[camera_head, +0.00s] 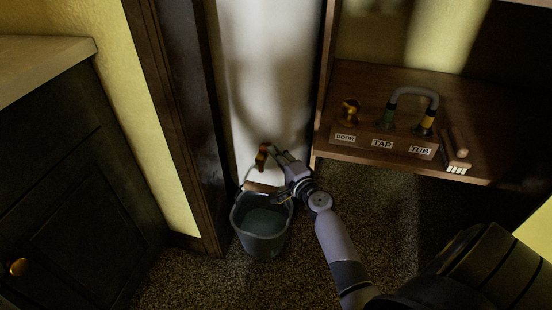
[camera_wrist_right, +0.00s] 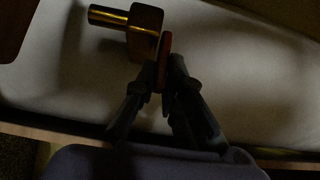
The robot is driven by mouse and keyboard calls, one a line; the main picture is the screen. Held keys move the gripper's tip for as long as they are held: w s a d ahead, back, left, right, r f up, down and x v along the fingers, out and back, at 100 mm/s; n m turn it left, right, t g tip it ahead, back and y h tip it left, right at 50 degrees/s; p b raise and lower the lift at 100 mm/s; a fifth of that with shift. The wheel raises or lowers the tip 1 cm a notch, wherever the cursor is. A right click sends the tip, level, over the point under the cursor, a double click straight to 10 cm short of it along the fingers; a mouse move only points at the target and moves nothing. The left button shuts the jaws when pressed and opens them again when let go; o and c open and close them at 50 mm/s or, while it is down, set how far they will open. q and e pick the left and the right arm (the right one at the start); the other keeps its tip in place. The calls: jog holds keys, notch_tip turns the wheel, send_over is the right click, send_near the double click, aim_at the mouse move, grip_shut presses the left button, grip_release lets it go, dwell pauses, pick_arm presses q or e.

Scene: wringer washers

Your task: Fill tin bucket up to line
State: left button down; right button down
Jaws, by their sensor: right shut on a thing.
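The tin bucket (camera_head: 262,242) stands on the carpet, upright, below a brass tap (camera_head: 262,157) on the white panel. Greenish water (camera_head: 265,221) shows inside it; I cannot make out a line or a falling stream. Its wooden handle grip (camera_head: 262,187) is raised above the rim. My right gripper (camera_head: 275,150) is at the tap, above the bucket. In the right wrist view the tap (camera_wrist_right: 146,30) has its spout pointing left, and my right gripper (camera_wrist_right: 164,72) is shut on its reddish handle (camera_wrist_right: 164,58). My left gripper is not in view.
A wooden shelf (camera_head: 360,90) at right holds a block with labels "DOOR", "TAP" and "TUB" (camera_head: 384,143), a looped hose (camera_head: 412,92) and a brush (camera_head: 458,160). A dark cabinet (camera_head: 80,190) stands at left. Carpet (camera_head: 190,285) is clear in front of the bucket.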

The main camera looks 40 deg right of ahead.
jog(key=shift+y, duration=0.3)
jog(key=c, duration=1.7)
grip_release()
jog(key=s, duration=1.2)
jog(key=shift+a, duration=0.3)
jog(key=shift+n, duration=0.3)
